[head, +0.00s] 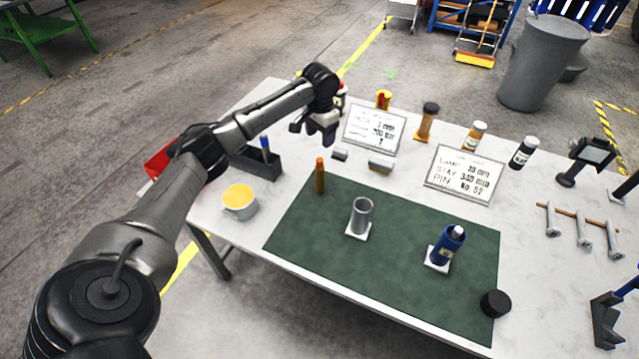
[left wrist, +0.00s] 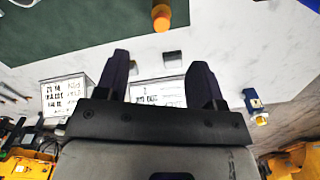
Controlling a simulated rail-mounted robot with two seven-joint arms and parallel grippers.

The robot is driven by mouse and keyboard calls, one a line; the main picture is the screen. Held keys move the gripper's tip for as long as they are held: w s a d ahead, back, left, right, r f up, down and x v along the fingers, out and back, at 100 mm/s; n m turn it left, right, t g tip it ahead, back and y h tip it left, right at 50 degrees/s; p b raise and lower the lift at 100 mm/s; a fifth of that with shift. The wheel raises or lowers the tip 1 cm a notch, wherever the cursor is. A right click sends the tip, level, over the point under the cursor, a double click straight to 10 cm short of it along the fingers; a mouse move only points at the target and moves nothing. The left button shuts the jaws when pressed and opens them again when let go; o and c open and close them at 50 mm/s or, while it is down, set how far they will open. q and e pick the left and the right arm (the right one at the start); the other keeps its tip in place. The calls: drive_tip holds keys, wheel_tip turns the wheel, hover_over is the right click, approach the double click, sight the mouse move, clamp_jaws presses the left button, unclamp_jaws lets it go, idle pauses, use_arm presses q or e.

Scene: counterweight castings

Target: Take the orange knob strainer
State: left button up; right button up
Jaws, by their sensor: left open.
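A slim upright orange-brown piece with a rounded orange top (head: 319,175) stands at the back left of the green mat; it best fits the orange knob strainer, though its full form is too small to tell. Its orange top shows at the upper edge of the left wrist view (left wrist: 161,16). My left gripper (head: 315,132) is open and empty, above the table behind this piece and apart from it. Its two dark fingers (left wrist: 160,85) show in the left wrist view with nothing between them. My right gripper is not in view.
The green mat (head: 300,235) also bears a grey cup (head: 361,216) and a blue bottle (head: 446,245). A yellow-filled bowl (head: 239,201) and a dark bin (head: 262,164) stand left. Two signs (head: 375,130) (head: 465,173), small grey blocks (head: 380,166) and several bottles are behind.

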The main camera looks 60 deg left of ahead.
sight(320, 159)
use_arm(q)
wheel_tip(320, 159, down, 13)
drive_tip(key=shift+a+f+b, duration=0.1)
drive_tip(key=shift+a+b, duration=0.05)
drive_tip(key=shift+b, duration=0.55)
clamp_jaws()
idle(0.6)
